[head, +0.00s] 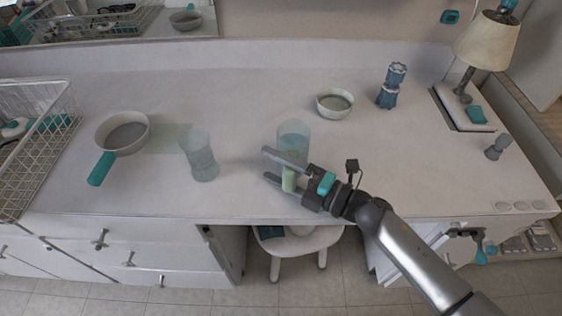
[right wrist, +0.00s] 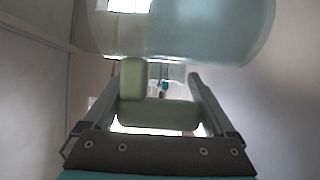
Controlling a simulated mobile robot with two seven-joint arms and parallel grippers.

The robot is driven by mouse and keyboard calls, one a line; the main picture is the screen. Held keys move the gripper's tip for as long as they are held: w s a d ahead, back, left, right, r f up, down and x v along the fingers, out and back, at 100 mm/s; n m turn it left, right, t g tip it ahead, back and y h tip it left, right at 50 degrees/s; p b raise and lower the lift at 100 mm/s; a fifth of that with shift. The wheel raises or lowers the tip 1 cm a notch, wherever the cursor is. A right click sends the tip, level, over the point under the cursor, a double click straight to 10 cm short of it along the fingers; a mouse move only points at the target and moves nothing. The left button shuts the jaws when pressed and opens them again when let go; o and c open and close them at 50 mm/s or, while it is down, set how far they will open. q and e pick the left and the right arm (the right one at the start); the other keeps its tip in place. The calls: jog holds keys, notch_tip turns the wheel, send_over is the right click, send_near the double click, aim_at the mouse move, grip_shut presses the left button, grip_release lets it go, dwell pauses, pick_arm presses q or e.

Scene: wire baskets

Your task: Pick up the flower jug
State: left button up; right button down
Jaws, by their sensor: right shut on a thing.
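The flower jug appears to be the clear bluish vessel (head: 294,131) near the middle of the counter, with a pale green handle (head: 289,180). My right gripper (head: 267,163) reaches in from the lower right, and its fingers are closed about the green handle. In the right wrist view the handle (right wrist: 158,114) lies between the two fingers, and the glass body (right wrist: 185,30) fills the top. The jug looks upright. I cannot tell whether its base touches the counter, as the gripper hides its lower part. My left gripper is not in view.
A waisted clear vessel (head: 202,160) stands left of the jug. A pan (head: 122,131) with a teal handle and a wire basket (head: 52,150) are farther left. A bowl (head: 334,103), a blue grinder (head: 392,86) and a lamp (head: 485,42) stand behind right. The counter (head: 250,95) behind is clear.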

notch_tip(320, 180, up, 20)
jog(key=p, duration=1)
jog(key=shift+c, duration=0.9)
grip_release()
grip_shut()
